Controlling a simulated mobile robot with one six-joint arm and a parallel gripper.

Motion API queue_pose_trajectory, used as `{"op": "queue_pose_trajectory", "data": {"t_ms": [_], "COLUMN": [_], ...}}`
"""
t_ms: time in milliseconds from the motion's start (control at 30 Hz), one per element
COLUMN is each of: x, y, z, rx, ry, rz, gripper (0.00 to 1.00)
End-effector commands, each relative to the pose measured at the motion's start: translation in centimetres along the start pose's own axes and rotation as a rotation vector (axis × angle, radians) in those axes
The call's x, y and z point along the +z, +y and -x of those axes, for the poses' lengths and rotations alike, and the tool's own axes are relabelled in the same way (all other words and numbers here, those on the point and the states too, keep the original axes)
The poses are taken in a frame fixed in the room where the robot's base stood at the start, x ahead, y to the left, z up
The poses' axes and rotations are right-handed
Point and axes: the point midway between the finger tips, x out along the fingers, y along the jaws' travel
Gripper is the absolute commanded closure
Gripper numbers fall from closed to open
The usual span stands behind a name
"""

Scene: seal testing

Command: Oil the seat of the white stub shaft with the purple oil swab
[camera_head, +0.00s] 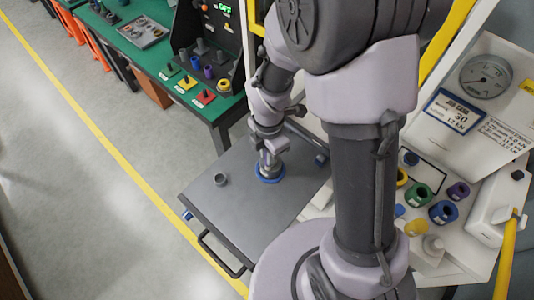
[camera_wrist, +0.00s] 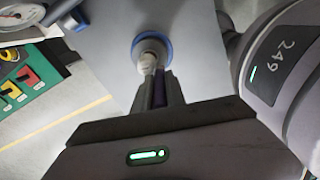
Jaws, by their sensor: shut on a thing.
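My gripper (camera_head: 268,155) points down over the grey cart top. In the wrist view my gripper (camera_wrist: 161,90) is shut on a thin purple handle, which I take as the purple oil swab (camera_wrist: 159,88). Just beyond the fingertips is a pale, rounded piece (camera_wrist: 147,62); I cannot tell whether it is the swab's head or part of the shaft. It is over or against a piece with a blue ring (camera_wrist: 166,43) at its base, which also shows under my gripper in the head view (camera_head: 270,179). Whether this is the white stub shaft, and whether swab and seat touch, I cannot tell.
A small grey cylinder (camera_head: 220,180) stands on the cart top (camera_head: 225,218), left of my gripper. A green bench (camera_head: 150,48) with coloured parts is behind. A white panel at right holds a green ring (camera_head: 418,194), other coloured parts and a dial (camera_head: 486,77). The cart's front left is bare.

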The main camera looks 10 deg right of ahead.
Motion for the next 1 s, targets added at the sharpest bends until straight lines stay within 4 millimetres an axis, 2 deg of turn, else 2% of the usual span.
{"op": "queue_pose_trajectory", "data": {"t_ms": [300, 733, 1000], "x": [0.2, 1.8, 1.7], "y": [-0.1, -1.1, -1.1], "z": [0.1, 0.1, 0.1], "rx": [0.001, 0.001, 0.000], "ry": [0.000, 0.000, 0.000], "rz": [-0.001, -0.002, -0.001], "gripper": [1.00, 1.00, 1.00]}}
